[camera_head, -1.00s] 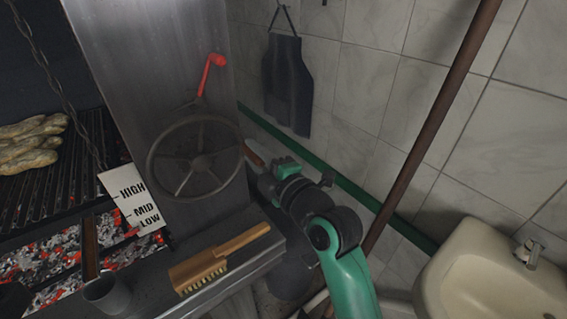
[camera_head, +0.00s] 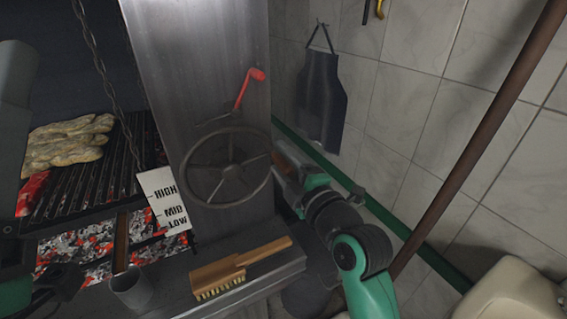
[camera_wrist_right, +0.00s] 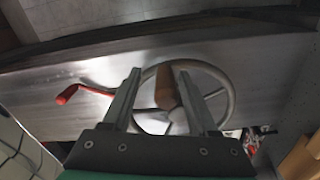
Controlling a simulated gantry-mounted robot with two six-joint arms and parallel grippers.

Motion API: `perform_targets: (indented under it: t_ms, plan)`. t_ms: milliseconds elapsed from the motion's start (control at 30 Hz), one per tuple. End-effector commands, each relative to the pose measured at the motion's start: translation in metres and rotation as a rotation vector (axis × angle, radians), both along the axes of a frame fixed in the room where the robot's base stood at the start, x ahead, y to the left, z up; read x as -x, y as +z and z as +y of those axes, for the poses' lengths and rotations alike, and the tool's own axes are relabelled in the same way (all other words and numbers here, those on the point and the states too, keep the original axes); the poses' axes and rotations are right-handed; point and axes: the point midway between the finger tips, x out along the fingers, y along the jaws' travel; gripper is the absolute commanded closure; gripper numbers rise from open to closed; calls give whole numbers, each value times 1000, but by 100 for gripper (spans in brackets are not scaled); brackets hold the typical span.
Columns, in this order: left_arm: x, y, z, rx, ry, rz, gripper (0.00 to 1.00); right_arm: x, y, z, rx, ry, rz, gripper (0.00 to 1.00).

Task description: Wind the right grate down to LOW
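The dark spoked handwheel (camera_head: 187,183) stands on a steel post, with a wooden knob (camera_head: 281,158) at its right rim. In the right wrist view the knob (camera_wrist_right: 165,88) shows between the fingers of my right gripper (camera_wrist_right: 158,72). The fingers stand apart, with visible room beside the knob. In the head view my right gripper (camera_head: 284,165) is at the wheel's right side. A white HIGH/MID/LOW plate (camera_head: 151,182) hangs left of the wheel. The grate (camera_head: 112,165) lies above glowing coals; I cannot tell its exact mark. Dark parts of my left arm show at the left edge; its fingers are unclear.
A red crank (camera_head: 243,92) sticks out above the wheel. A sink (camera_head: 505,300) and a brown pipe (camera_head: 480,140) are at right.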

Motion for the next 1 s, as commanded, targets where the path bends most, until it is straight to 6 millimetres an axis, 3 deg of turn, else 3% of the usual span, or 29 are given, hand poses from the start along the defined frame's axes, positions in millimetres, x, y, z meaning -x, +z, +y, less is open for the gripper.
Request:
perform_targets:
  t_ms: [367, 667, 800, 1000]
  plan:
    - [0, 2, 0, 0, 0, 0, 50, 5, -3, -4, 3, -2, 4, 41]
    - [0, 13, 0, 0, 0, 0, 50, 51, -2, -28, 2, -2, 4, 41]
    - [0, 50, 0, 0, 0, -1, 50, 74, 6, -41, 3, -2, 9, 41]
    - [0, 67, 0, 0, 0, 0, 50, 97, 0, -53, 2, -2, 6, 41]
